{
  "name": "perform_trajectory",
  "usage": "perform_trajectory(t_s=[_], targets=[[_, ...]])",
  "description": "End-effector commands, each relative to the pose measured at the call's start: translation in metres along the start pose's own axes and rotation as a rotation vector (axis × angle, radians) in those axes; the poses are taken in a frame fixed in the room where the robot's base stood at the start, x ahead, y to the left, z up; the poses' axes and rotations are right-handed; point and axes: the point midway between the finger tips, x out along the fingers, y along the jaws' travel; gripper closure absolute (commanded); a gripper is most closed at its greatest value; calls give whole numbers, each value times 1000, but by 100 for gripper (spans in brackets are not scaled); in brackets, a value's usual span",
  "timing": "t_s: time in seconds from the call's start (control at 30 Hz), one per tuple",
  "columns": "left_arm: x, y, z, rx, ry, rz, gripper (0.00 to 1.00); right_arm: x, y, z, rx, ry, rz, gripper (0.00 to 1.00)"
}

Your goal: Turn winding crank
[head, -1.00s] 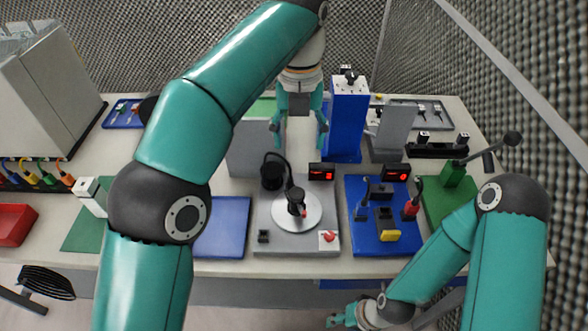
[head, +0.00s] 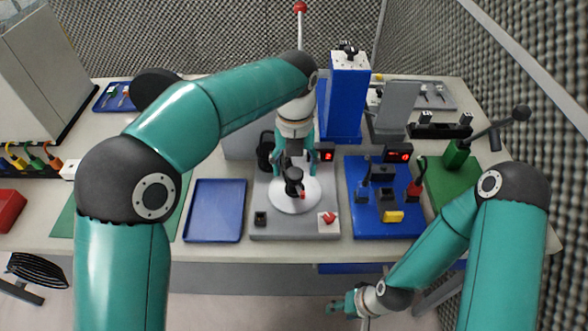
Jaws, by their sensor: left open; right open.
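The grey winding station (head: 265,232) stands at the front middle of the table. A white round disc (head: 303,205) sits on it, with a black upright crank knob (head: 293,187) and a small red mark. My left gripper (head: 294,170) is open and points down just behind and above the knob, its fingers on either side. I cannot tell whether it touches the knob. My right gripper (head: 342,304) is open and empty, low in front of the table edge.
A blue board (head: 360,225) with small parts lies to the right, beside a green base (head: 440,190) with a black-ball lever (head: 500,123). A blue tray (head: 213,212) lies left. A tall blue block (head: 346,100) stands behind.

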Motion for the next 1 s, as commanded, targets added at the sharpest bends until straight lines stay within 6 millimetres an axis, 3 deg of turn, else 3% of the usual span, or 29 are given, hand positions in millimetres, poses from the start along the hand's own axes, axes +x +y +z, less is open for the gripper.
perform_trajectory(t_s=[0.13,0.43,0.8,1.0], targets=[[10,0,0,-1,1,0,34,0,0,0,0,0,0,49],[12,0,0,-1,0,-1,34,0,0,0,0,0,0,49],[12,0,0,0,-1,0,94,0,0,0,0,0,0,49],[12,0,0,-5,0,1,94,0,0,0,0,0,0,49]])
